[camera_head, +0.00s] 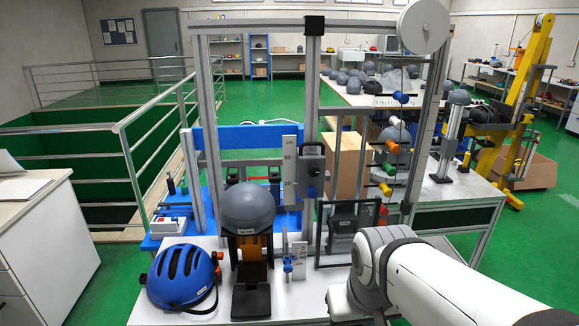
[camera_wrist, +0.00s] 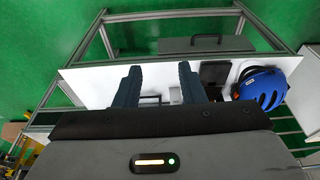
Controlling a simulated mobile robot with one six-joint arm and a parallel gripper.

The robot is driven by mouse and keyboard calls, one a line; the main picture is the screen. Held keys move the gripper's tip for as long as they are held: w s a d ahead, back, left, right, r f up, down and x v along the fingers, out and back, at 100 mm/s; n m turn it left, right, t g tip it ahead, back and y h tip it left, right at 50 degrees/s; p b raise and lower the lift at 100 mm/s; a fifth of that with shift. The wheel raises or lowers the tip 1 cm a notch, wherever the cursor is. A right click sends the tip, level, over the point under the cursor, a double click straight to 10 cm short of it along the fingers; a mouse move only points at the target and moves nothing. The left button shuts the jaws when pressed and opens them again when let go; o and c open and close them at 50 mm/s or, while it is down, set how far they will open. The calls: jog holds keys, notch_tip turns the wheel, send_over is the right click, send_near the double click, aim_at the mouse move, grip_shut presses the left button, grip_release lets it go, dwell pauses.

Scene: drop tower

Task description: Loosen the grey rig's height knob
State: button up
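The grey rig is a tall metal frame (camera_head: 312,75) standing on a white table in the head view. A grey block (camera_head: 311,160) with a dark round part on its face sits on its middle post; I cannot tell for sure whether this is the height knob. Several coloured handles, including blue (camera_head: 401,97), orange (camera_head: 393,146) and yellow (camera_head: 385,189), lie along the right side. My gripper (camera_wrist: 157,75) is open and empty in the wrist view, its fingers apart over the table. The gripper is not visible in the head view.
A blue helmet (camera_head: 183,276) lies at the table's front left; it also shows in the wrist view (camera_wrist: 262,88). A grey headform (camera_head: 248,207) stands on a dark stand beside it. A blue rig (camera_head: 240,137) stands behind, a yellow rig (camera_head: 525,95) at right.

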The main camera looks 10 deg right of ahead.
jog(key=shift+o, duration=0.2)
jog(key=shift+d, duration=0.15)
jog(key=shift+o, duration=0.8)
jog(key=shift+w, duration=0.15)
jog(key=o, duration=0.3)
jog(key=w+a+m+t+b, duration=0.1)
jog(key=w+t, duration=0.5)
jog(key=w, duration=1.6)
jog(key=m+b, duration=0.1)
jog(key=b, duration=0.1)
jog(key=shift+r+t+b, duration=0.25)
jog(key=shift+t+b, duration=0.05)
jog(key=m+t+h+b, duration=0.25)
jog(key=m+t, duration=0.25)
jog(key=t, duration=0.3)
send_near(314, 172)
jog(key=w, duration=0.2)
jog(key=shift+t, duration=0.3)
jog(key=w, duration=0.2)
jog(key=w+d, duration=0.1)
jog(key=w, duration=0.4)
jog(key=shift+w+d+f+p, duration=0.15)
jog(key=shift+f+p, duration=0.05)
jog(key=shift+p, duration=0.2)
jog(key=c, duration=1)
